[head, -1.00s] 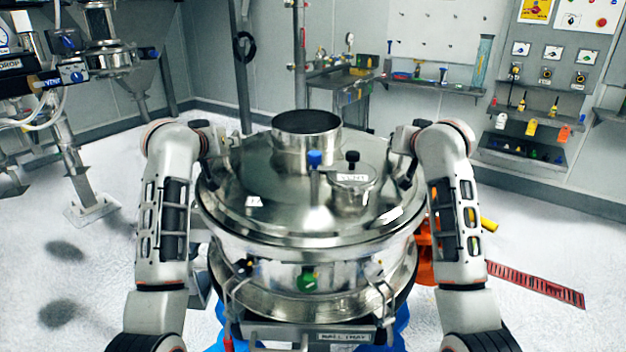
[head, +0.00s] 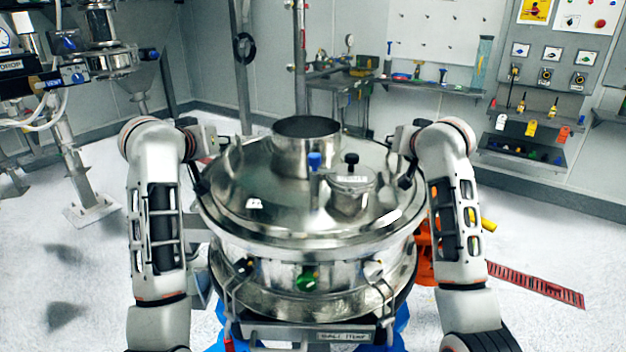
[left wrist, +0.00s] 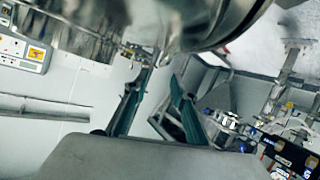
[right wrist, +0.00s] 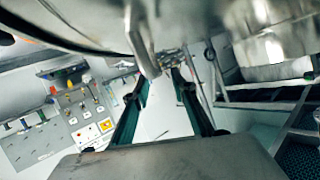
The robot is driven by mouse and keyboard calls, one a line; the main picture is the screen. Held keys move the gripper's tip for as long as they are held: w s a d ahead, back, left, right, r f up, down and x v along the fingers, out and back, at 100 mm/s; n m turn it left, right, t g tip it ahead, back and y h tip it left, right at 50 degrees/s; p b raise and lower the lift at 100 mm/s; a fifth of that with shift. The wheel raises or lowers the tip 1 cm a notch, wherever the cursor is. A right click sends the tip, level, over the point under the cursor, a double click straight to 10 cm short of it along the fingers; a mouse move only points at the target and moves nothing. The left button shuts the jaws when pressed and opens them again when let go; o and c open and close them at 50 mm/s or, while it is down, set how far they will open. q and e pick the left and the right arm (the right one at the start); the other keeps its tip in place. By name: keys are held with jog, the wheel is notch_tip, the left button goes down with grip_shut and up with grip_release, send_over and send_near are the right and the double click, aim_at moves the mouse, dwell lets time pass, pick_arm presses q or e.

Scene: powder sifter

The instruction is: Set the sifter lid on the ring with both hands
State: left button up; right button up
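The shiny steel sifter lid (head: 275,190) has a wide open port, a small vent cap and a blue knob on top. It lies level over the steel ring (head: 290,272), with its rim at the ring's top; I cannot tell if it touches all round. My left gripper (head: 200,175) is at the lid's left edge. In the left wrist view its fingers (left wrist: 157,76) are apart with only wall between them, below the lid's underside. My right gripper (head: 405,168) is at the lid's right edge. In the right wrist view its fingers (right wrist: 162,78) are apart, close to a metal bracket (right wrist: 140,40).
Clamps with black, green (head: 308,281) and white knobs hang around the ring's front. An orange part (head: 427,260) stands behind my right arm. Open floor lies at both sides.

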pick_arm(q)
jog(key=shift+v, duration=1.2)
pick_arm(e)
jog(key=v, duration=0.7)
jog(key=shift+s, duration=0.2)
pick_arm(q)
jog(key=shift+s, duration=0.1)
